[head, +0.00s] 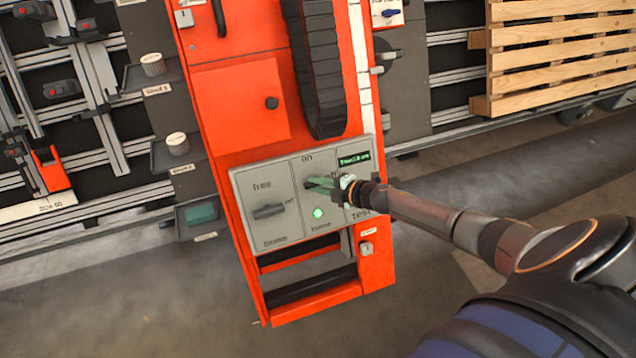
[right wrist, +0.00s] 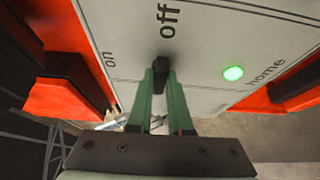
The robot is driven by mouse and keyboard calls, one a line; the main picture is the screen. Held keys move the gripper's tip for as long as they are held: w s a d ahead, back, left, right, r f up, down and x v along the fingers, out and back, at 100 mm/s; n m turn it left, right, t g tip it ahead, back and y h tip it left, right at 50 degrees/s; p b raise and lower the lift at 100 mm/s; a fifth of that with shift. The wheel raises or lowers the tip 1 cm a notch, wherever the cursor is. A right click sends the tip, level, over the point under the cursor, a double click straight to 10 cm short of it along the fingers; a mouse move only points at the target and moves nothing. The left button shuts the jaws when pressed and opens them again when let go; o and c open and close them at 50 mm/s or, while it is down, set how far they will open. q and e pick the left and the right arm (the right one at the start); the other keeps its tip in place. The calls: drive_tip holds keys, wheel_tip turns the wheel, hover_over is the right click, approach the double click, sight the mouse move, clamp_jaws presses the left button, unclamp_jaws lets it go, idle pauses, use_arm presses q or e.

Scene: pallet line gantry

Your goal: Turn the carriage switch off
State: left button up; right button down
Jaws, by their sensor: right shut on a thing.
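The carriage switch is a black lever knob in the middle section of the grey panel (head: 290,225), between the words "on" and "home". My right gripper (head: 322,184) is on it and hides most of it in the head view. In the right wrist view the knob (right wrist: 166,62) sits between the two green fingers of my right gripper (right wrist: 160,84), which is shut on it. The knob lies in line with the word "off" (right wrist: 170,18); "on" (right wrist: 109,60) is to its left. My left gripper is not in view.
A second knob (head: 267,211), marked "free" and "brake", is on the panel's left section. A green light (head: 318,213) glows above "home". The panel sits on an orange column (head: 237,100). A wooden pallet (head: 560,60) stands at the upper right.

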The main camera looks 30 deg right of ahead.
drive_tip(key=c, duration=0.8)
unclamp_jaws()
drive_tip(key=shift+c, duration=0.2)
drive_tip(key=shift+s, duration=0.1)
drive_tip(key=p+v, duration=0.1)
drive_tip(key=v, duration=1.1)
drive_tip(key=shift+p, duration=0.35)
drive_tip(key=shift+s+r, duration=0.1)
drive_tip(key=shift+r, duration=0.05)
drive_tip(key=s+a+f+m+g, duration=0.1)
drive_tip(key=s+a+f+m, duration=0.2)
drive_tip(key=s+a+m, duration=0.5)
drive_tip(key=s+a+f+m+g+h+p, duration=0.1)
drive_tip(key=s+a+f+m, duration=0.3)
drive_tip(key=s+a+m, duration=0.4)
drive_tip(key=a+g, duration=0.1)
drive_tip(key=a, duration=0.4)
drive_tip(key=shift+s+a+f+m+h, duration=0.2)
drive_tip(key=shift+s+a+m+h, duration=0.1)
drive_tip(key=shift+m, duration=0.1)
